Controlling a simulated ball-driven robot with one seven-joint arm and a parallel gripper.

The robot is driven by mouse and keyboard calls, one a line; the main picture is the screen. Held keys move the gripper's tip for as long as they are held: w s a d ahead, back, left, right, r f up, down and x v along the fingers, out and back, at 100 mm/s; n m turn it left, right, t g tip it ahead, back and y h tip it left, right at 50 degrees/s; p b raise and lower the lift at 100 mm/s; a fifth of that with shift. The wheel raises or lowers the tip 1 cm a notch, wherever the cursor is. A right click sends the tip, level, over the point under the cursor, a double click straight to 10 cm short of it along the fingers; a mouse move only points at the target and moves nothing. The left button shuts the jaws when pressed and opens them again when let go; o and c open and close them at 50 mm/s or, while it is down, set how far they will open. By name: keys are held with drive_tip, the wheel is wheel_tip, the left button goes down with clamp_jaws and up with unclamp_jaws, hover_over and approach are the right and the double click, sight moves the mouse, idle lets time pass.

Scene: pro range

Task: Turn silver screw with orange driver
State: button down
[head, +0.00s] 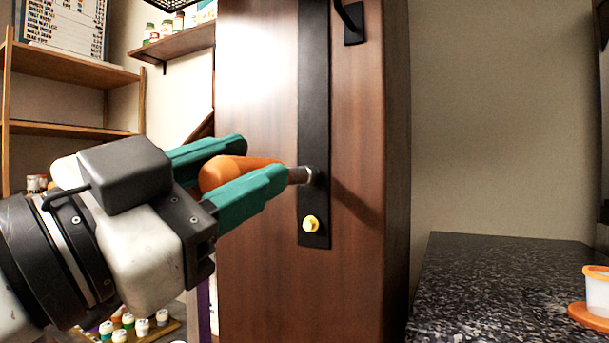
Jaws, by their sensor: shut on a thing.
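My gripper (228,166) has teal fingers and is shut on the orange driver (222,172). The driver points right, toward the black strip (314,110) on the brown wooden panel. Its dark metal shaft (298,175) ends at the silver screw (311,175) on the strip. The tip and the screw overlap in the picture, and I cannot tell how fully they are engaged. The near finger hides part of the driver's handle. A yellow screw (311,224) sits lower on the same strip, apart from the driver.
A black handle (350,20) sticks out at the panel's upper right. A dark speckled counter (490,285) stands at the right with a white, orange-rimmed cup (597,285). Wooden shelves (75,65) stand at the left. Small jars (120,335) sit low behind my arm.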

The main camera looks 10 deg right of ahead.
drive_tip(key=shift+s+a, duration=0.1)
drive_tip(key=shift+s, duration=0.05)
